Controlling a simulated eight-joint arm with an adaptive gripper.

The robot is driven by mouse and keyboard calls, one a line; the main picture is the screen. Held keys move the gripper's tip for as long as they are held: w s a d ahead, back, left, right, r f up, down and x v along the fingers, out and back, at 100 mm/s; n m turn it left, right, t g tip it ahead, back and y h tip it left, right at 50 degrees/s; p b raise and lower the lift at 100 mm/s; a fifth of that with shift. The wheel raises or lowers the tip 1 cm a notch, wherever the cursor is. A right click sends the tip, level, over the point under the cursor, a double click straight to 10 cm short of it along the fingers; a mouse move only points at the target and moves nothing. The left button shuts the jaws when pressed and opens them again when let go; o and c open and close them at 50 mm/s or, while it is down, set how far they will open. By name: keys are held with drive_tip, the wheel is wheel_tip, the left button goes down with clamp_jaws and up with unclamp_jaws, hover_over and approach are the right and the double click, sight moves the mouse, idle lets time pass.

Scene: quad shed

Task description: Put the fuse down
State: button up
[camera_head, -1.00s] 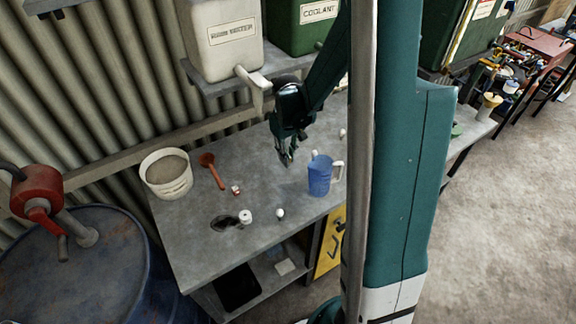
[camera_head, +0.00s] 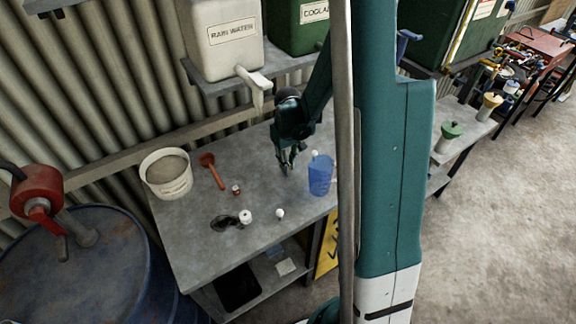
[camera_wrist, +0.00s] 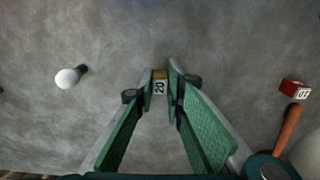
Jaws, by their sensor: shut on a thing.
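My gripper (camera_head: 288,168) hangs over the grey bench top (camera_head: 190,240), left of the blue jug, fingers pointing down. The fuse is too small to make out in the head view.
A red block marked 10 (camera_wrist: 295,90) and a white bulb (camera_wrist: 68,77) lie on either side. Bench around the fuse is clear.

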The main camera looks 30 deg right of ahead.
drive_tip(key=shift+f, duration=0.3)
drive_tip(key=o, duration=0.7)
drive_tip(key=shift+r, duration=0.15)
drive_tip(key=shift+r+p, duration=0.3)
drive_tip(key=shift+r, duration=5.7)
drive_tip(key=shift+o, duration=0.7)
